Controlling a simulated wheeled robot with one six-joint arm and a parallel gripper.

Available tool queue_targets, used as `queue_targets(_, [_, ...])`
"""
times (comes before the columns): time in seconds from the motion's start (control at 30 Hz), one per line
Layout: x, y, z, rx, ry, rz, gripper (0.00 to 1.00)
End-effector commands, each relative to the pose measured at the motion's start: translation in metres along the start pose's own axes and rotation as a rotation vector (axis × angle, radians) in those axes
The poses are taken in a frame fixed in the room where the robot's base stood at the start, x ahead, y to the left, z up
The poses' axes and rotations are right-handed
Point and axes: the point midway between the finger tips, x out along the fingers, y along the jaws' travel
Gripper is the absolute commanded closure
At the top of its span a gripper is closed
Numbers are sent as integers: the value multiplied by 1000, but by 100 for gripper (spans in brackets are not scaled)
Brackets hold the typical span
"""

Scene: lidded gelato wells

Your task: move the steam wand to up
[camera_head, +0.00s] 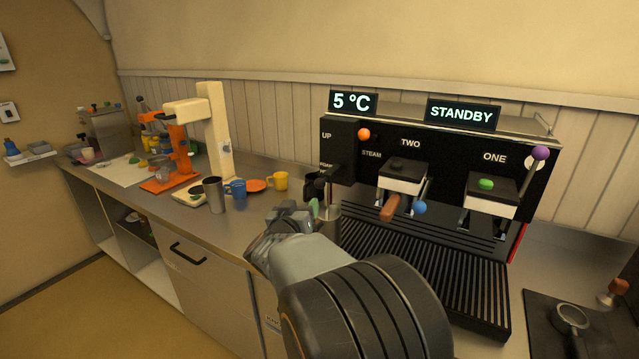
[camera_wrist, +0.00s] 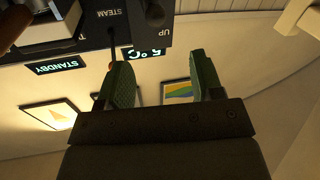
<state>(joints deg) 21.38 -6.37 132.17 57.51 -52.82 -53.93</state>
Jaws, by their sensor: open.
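The steam wand (camera_head: 329,194) appears as a slim pale metal rod hanging at the left end of the black espresso machine, below the UP label. A dark fitting sits beside its top, and its lower part is partly hidden by my gripper.
The espresso machine (camera_head: 350,180) has an orange-balled lever (camera_head: 363,133) by the STEAM label. A blue cup (camera_head: 236,189), a yellow cup (camera_head: 278,181) and a metal pitcher (camera_head: 213,195) stand left of my gripper. The slatted drip tray (camera_head: 430,265) is to the right.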

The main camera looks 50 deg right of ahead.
Motion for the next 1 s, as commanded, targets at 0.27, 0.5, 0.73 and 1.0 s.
queue_targets(0.27, [44,6,0,-8,0,29,40])
queue_targets(0.5, [89,7,-1,-6,0,26,40])
queue_targets(0.73, [120,7,-1,-5,1,24,40])
queue_targets(1.0, [135,7,0,-5,2,23,40])
